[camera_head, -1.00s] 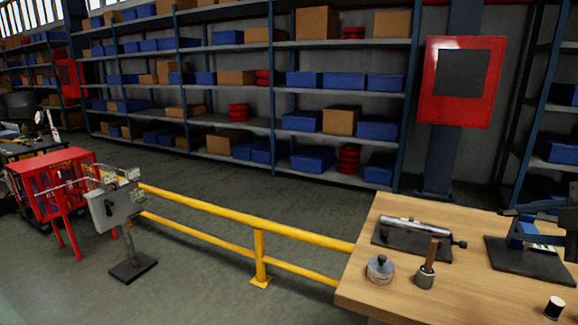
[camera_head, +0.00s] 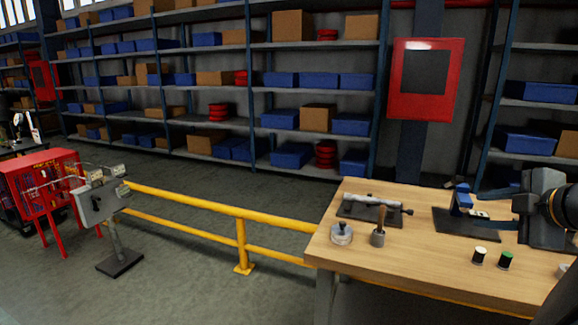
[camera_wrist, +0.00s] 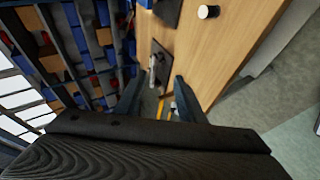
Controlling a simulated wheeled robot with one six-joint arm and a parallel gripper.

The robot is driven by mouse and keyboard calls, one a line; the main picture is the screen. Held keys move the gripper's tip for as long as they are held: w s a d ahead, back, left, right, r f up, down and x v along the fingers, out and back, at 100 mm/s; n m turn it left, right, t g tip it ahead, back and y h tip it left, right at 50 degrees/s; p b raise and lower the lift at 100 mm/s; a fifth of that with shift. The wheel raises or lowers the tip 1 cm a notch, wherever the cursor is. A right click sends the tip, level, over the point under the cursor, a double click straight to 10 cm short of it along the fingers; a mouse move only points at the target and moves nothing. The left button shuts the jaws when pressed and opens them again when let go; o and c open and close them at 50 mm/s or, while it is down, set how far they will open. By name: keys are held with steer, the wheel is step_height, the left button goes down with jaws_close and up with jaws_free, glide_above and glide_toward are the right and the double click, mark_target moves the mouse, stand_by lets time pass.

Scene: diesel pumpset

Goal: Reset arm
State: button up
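My gripper (camera_wrist: 157,92) shows in the wrist view with its two dark fingers spread apart and nothing between them. In the head view my arm comes in at the right edge, over the wooden workbench (camera_head: 408,260). The fingers point left there, near a blue fixture on a dark plate (camera_head: 455,222). I cannot tell how high they are above the bench. The wrist view looks along the bench top (camera_wrist: 222,50).
On the bench are a grey cylinder on a dark plate (camera_head: 372,201), a round metal weight (camera_head: 341,234), a wooden-handled tool (camera_head: 379,232) and two small cylinders (camera_head: 505,261). A yellow rail (camera_head: 240,212) runs left of the bench. Shelves (camera_head: 217,120) stand behind.

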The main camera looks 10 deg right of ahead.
steer(key=w+a+f+m+g+h+b, duration=0.2)
steer(key=w+a+f+m+g, duration=0.4)
steer(key=a+f+m, duration=0.4)
steer(key=s+a+f+m+g+y, duration=0.1)
steer(key=s+a+f+m+g, duration=0.1)
steer(key=a, duration=0.8)
steer(key=s+a+f+m+g+y+b, duration=0.1)
steer(key=s+a+f+m+g+y, duration=0.1)
steer(key=s+a+f, duration=0.5)
steer(key=a+g, duration=0.1)
steer(key=a, duration=0.3)
steer(key=shift+s+f+g, duration=0.2)
steer(key=shift+s+g, duration=0.2)
steer(key=shift+c, duration=0.6)
stand_by(0.3)
steer(key=shift+a, duration=0.2)
